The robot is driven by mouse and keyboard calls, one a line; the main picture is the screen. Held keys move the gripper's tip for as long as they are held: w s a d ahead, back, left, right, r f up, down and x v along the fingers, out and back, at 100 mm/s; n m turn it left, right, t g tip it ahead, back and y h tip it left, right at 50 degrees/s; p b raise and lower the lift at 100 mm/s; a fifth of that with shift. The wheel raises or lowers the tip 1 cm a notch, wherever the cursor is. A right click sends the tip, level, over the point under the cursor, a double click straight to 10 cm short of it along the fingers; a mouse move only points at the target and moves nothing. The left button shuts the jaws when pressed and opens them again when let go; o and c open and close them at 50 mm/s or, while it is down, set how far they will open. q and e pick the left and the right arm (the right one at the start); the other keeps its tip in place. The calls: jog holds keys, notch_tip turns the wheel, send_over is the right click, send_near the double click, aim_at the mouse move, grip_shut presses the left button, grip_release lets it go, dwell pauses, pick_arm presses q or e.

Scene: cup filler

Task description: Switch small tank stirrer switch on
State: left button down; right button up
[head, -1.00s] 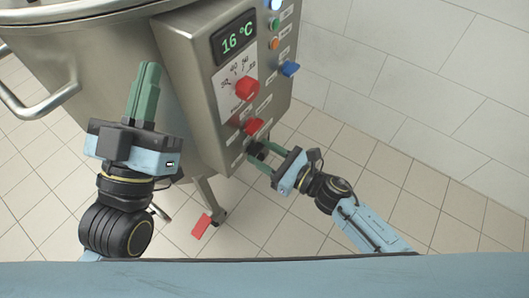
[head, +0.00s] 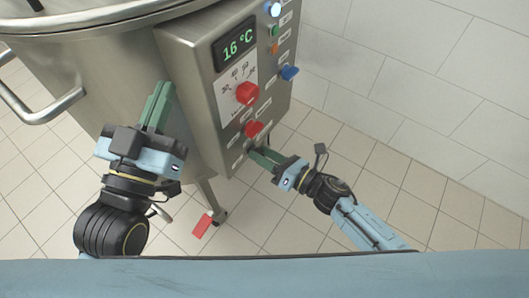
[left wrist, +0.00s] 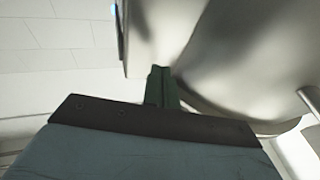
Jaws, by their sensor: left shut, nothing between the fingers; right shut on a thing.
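The grey steel control box (head: 187,62) is fixed to the tank (head: 110,75) and carries a 16 °C display, red knobs and small labels too small to read. My right gripper (head: 258,156) is shut at the lowest part of the panel, on the black switch, which its green fingers now largely hide. Whether this is the stirrer switch I cannot read. My left gripper (head: 158,106) is shut and empty, in front of the tank and left of the box. Its green fingers (left wrist: 162,88) also show in the left wrist view, close to the tank.
A red rotary knob (head: 247,92), a second red knob (head: 254,129) and a blue switch (head: 289,72) stick out from the panel. A tank leg with a red pedal (head: 202,226) stands below. The tiled floor right of the box is clear.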

pick_arm(q)
notch_tip(320, 180, down, 12)
jog(key=s+a+g+y+p, duration=0.1)
jog(key=a+g+y+p, duration=0.1)
jog(key=g, duration=0.6)
jog(key=shift+s+a+y+p, duration=0.15)
jog(key=shift+a+y+p, duration=0.2)
jog(key=shift+y+p, duration=0.15)
pick_arm(e)
jog(key=shift+d+f+m, duration=0.1)
jog(key=shift+f+m, duration=0.05)
jog(key=shift+m, duration=5.25)
jog(key=o, duration=1)
pick_arm(q)
jog(key=s+a+f+g+y+p, duration=0.1)
jog(key=s+a+f+g, duration=0.1)
jog(key=s+f+g, duration=0.1)
jog(key=s+a+f+n+g+y+p, duration=0.1)
jog(key=s+f+g, duration=0.3)
jog(key=s, duration=0.4)
jog(key=shift+a+f+g+p, duration=0.15)
jog(key=shift+a+g+p, duration=0.35)
jog(key=shift+a+g, duration=0.3)
pick_arm(e)
jog(key=v, duration=1.3)
jog(key=shift+s+d, duration=0.15)
pick_arm(q)
jog(key=shift+w+a, duration=0.1)
